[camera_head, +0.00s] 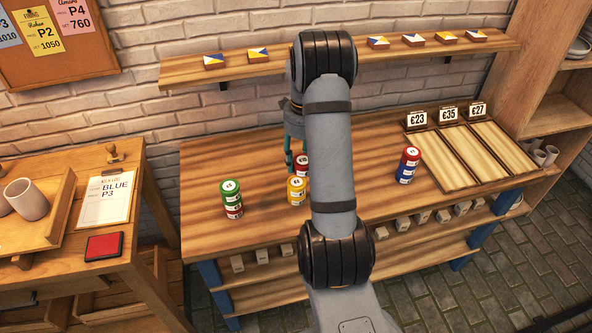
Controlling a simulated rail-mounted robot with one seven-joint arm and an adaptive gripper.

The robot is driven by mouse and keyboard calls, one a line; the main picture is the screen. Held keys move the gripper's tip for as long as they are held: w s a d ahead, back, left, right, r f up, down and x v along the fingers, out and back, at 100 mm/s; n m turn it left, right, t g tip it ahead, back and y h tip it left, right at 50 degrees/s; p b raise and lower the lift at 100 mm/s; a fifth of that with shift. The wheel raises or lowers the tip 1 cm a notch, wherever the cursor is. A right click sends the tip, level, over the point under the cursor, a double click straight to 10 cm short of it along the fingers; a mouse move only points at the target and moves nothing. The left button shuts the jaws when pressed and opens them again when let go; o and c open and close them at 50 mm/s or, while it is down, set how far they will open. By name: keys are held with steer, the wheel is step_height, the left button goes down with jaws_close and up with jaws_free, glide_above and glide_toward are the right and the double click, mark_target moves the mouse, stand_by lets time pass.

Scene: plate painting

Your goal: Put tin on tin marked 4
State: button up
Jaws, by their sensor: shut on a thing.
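My gripper (295,160) points down over the workbench, partly hidden by my arm. A stack of yellow tins (296,191) stands just in front of the held tin. At left is a stack of green tins (231,189) with a red tin (234,212) at its bottom. At right a stack has red on top (411,154) and blue (405,173) lower down. The marks on the tins are too small to read.
The workbench (375,205) is clear between the yellow and right stacks. Wooden trays (440,158) with price signs (448,115) lie at its right. A wall shelf (230,71) holds small painted tiles. A side table at left carries a paper (106,200) and red pad (104,246).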

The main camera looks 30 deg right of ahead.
mark_target(297, 182)
steer(key=shift+w+a+f, duration=0.45)
steer(key=shift+w+a, duration=0.1)
steer(key=shift+a, duration=0.05)
step_height(297, 182, down, 4)
steer(key=shift+r+p, duration=0.1)
steer(key=shift+p, duration=0.6)
steer(key=shift+f, duration=0.2)
steer(key=shift+f+b, duration=0.2)
steer(key=shift+b, duration=0.1)
steer(key=o, duration=1.3)
steer(key=shift+r, duration=0.1)
steer(key=shift+c, duration=0.2)
step_height(297, 182, up, 12)
steer(key=shift+r, duration=0.15)
